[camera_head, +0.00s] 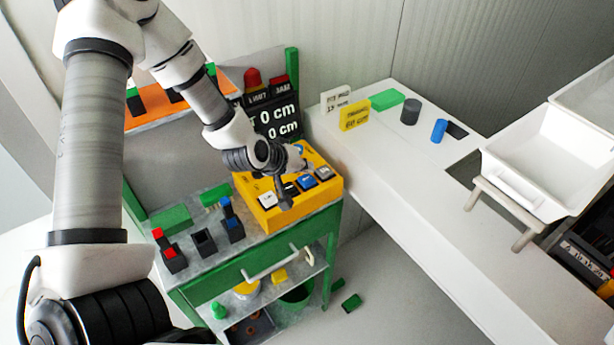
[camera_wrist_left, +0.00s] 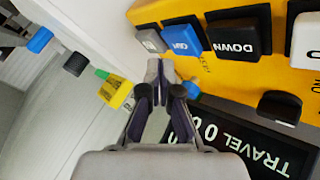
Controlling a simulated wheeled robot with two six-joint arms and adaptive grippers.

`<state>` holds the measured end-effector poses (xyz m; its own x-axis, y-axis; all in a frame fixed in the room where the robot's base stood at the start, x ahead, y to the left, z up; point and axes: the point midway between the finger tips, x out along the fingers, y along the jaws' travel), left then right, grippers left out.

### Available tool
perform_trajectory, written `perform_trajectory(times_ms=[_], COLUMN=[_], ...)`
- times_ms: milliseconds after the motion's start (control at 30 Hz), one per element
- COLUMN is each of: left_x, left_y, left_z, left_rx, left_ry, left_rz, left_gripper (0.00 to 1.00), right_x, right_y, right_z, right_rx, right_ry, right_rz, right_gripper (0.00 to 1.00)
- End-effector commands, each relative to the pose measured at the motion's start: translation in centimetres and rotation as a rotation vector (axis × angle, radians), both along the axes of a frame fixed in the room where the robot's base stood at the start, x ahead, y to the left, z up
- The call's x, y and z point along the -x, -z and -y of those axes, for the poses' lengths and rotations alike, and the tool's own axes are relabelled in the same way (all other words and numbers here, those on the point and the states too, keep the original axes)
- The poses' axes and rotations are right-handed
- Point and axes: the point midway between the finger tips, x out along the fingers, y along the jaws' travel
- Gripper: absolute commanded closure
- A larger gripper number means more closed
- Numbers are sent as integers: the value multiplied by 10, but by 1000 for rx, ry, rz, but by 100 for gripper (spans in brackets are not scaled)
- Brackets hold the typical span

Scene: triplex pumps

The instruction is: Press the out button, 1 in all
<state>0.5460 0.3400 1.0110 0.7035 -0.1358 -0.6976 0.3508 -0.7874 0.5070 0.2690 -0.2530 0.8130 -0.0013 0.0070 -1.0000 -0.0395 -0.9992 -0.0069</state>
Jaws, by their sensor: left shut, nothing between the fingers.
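The yellow button box (camera_head: 322,192) sits on the grey-topped cart. In the head view it bears a white button (camera_head: 267,199), a black one (camera_head: 289,189), a blue one (camera_head: 307,182) and a grey one (camera_head: 323,172). The left wrist view shows the black DOWN button (camera_wrist_left: 238,38), the blue button (camera_wrist_left: 183,40), the grey button (camera_wrist_left: 150,41) and part of the white button (camera_wrist_left: 306,40). I cannot read an OUT label for certain. My left gripper (camera_head: 286,204) is shut and empty over the box; its fingertips (camera_wrist_left: 160,66) appear close below the grey button. My right gripper is not in view.
A dark display (camera_head: 277,119) stands behind the box, with a red lamp (camera_head: 252,78) above it. Black sockets with red and blue pieces (camera_head: 203,241) stand left on the cart. A white counter (camera_head: 400,190) with a yellow sign (camera_head: 355,116) and a white bin (camera_head: 545,155) is right.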

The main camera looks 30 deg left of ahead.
Motion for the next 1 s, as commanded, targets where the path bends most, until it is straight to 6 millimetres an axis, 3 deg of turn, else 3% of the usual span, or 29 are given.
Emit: perform_trajectory(times_ms=[100,400,1000], left_x=[0,0,0], left_y=[-18,-46,-44], left_z=[0,0,0], left_rx=[1,-1,0], left_ry=[1,1,0], left_rz=[1,0,0], left_gripper=[100,100,100], right_x=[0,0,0], right_y=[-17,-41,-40], right_z=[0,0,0], right_rx=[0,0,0], right_ry=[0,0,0], right_rz=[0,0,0], right_gripper=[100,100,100])
